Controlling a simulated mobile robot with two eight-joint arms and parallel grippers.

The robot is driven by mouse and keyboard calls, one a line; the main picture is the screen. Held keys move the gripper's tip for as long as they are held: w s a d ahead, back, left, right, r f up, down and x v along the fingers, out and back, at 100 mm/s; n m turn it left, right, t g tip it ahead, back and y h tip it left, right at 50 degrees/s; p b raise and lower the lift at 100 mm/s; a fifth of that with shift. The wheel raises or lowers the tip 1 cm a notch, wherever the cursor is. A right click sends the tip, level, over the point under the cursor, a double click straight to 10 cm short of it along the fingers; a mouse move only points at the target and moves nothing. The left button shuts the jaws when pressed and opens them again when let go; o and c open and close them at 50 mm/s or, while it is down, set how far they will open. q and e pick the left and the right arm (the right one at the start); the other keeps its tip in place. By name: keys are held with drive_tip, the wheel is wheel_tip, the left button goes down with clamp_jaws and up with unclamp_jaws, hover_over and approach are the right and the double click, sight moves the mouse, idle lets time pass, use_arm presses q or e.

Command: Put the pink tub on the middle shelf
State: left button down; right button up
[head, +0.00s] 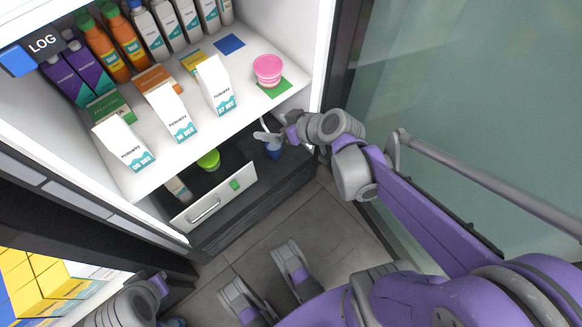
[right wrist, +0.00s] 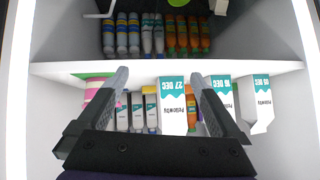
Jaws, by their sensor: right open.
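The pink tub (head: 268,67) stands upright on a green mat (head: 274,88) at the right end of the white shelf (head: 195,128). In the right wrist view, which is upside down, the pink tub (right wrist: 92,94) shows partly behind a finger at the left. My right gripper (head: 266,135) is open and empty, in front of and below the shelf's front edge, apart from the tub. Its two fingers (right wrist: 160,90) point into the cabinet. Part of my left arm shows at the lower left of the head view; its gripper cannot be made out.
White cartons (head: 215,85) and several bottles (head: 145,30) stand on the same shelf, left of the tub. A blue mat (head: 229,44) lies bare behind. Below are an open drawer (head: 215,201), a green-lidded tub (head: 209,159) and a blue tub (head: 274,150). A glass panel (head: 460,90) stands right.

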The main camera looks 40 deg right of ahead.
drive_tip(key=s+a+f+g+h, duration=0.1)
drive_tip(key=s+a+f+g, duration=0.1)
drive_tip(key=s, duration=0.5)
drive_tip(key=s+a+f+m+g+h, duration=0.1)
drive_tip(key=s+a+g, duration=0.2)
drive_tip(key=s, duration=0.5)
drive_tip(key=shift+a+f+h, duration=0.4)
drive_tip(key=shift+a, duration=0.1)
idle(0.7)
